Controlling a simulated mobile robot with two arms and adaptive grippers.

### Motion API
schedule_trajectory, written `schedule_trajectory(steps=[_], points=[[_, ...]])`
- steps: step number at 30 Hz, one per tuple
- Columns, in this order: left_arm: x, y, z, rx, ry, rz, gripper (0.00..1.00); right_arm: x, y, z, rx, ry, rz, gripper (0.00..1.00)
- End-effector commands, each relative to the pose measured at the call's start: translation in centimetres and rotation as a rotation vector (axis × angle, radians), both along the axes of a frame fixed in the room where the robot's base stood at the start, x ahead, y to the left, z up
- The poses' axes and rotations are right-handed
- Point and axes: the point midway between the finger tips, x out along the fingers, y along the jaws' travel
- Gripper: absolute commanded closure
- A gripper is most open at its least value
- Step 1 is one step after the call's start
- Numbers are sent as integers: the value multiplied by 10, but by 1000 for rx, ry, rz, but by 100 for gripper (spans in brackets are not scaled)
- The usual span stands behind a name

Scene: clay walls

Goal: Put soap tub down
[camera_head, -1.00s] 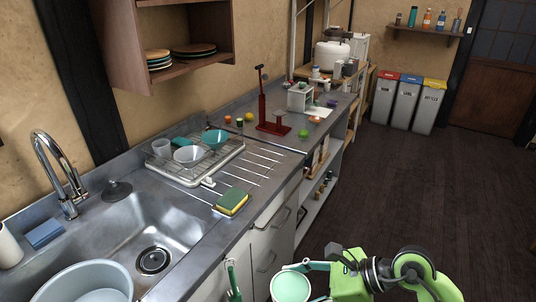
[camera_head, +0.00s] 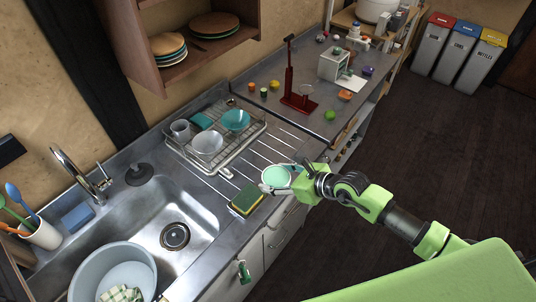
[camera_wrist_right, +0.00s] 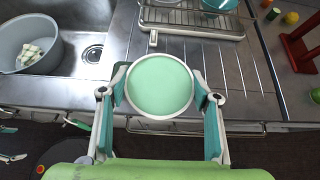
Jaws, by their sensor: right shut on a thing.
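The soap tub (camera_head: 276,176) is a round, pale tub with a mint-green top. My right gripper (camera_head: 275,180) is shut on it, with a finger on either side in the right wrist view (camera_wrist_right: 160,84). The tub looks upright, near the front edge of the steel counter (camera_head: 266,156), right of the sponge. I cannot tell how far it is above the counter. Its underside is hidden. White and teal parts at the left edge of the right wrist view may be my left gripper (camera_wrist_right: 11,145); their opening is unclear.
A green-and-yellow sponge (camera_head: 247,199) lies left of the tub. Behind it stands a dish rack (camera_head: 226,164) with bowls. The sink (camera_head: 200,222) holds a grey basin (camera_head: 75,283). A red stand (camera_head: 298,103) is farther back. Ridged counter between rack and stand is clear.

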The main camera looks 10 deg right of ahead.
Motion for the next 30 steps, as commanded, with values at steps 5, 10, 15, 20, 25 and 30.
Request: schedule_trajectory(steps=[5, 10, 15, 20, 25, 30], points=[[1, 0, 27, 1, -1, 0, 18, 11, -1, 14, 1, -2, -9, 72], [7, 0, 13, 0, -10, 0, 18, 21, -5, 3, 0, -5, -11, 72], [11, -1, -21, -2, -16, 0, 18, 41, -13, -12, 0, -6, -12, 72], [11, -3, -49, -3, -16, 1, 18, 60, -20, -20, 1, -7, -11, 72], [11, -5, -79, -6, -15, 0, 18, 80, -28, -29, 2, -5, -12, 72], [10, -5, -110, -6, -15, -1, 18, 100, -36, -40, 2, -4, -12, 72]])
